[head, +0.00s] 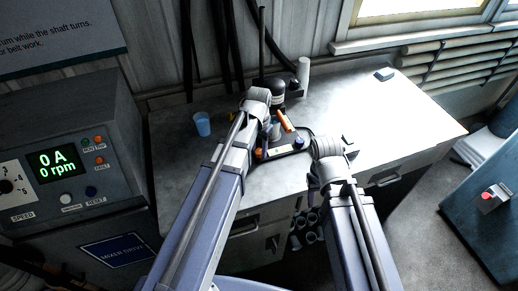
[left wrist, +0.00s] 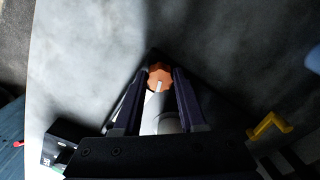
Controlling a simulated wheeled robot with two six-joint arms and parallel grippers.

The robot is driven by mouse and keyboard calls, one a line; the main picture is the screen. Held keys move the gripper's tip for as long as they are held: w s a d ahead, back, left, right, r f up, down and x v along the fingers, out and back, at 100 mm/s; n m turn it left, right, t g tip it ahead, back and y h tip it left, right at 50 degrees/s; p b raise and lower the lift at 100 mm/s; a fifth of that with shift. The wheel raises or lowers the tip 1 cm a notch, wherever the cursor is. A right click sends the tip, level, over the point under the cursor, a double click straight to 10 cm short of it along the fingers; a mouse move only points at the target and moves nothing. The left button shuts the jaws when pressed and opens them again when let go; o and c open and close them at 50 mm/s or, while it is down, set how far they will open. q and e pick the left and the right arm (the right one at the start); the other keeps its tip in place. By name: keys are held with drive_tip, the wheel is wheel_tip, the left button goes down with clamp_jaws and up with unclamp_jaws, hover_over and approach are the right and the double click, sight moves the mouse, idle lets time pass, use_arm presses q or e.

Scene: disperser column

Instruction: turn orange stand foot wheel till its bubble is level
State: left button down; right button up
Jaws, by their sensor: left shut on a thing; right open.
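The orange stand foot wheel (left wrist: 158,70) is a knobbed disc with a pale mark, seen between the two dark fingers of my left gripper (left wrist: 160,77) in the left wrist view. The fingers are shut on its sides. In the head view the dark stand (head: 300,148) is on the bench, partly behind my left arm; a small orange part (head: 258,153) shows at its left. My right gripper (head: 328,170) is open, just right of the stand, its fingers mostly hidden by its wrist. I cannot make out the bubble.
A blue cup (head: 202,124) is left of the stand, and a white cylinder (head: 303,72) is behind it. A yellow hooked part (left wrist: 268,125) lies right of my left gripper. The mixer drive box (head: 70,150) is at left.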

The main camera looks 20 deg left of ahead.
sight(258, 152)
use_arm(q)
drive_tip(key=m, duration=0.6)
drive_tip(key=shift+a, duration=0.1)
idle(0.5)
drive_tip(key=shift+c, duration=2.3)
unclamp_jaws()
drive_tip(key=shift+r, duration=0.1)
wheel_tip(258, 152, up, 8)
drive_tip(key=p, duration=0.8)
drive_tip(key=shift+f, duration=0.2)
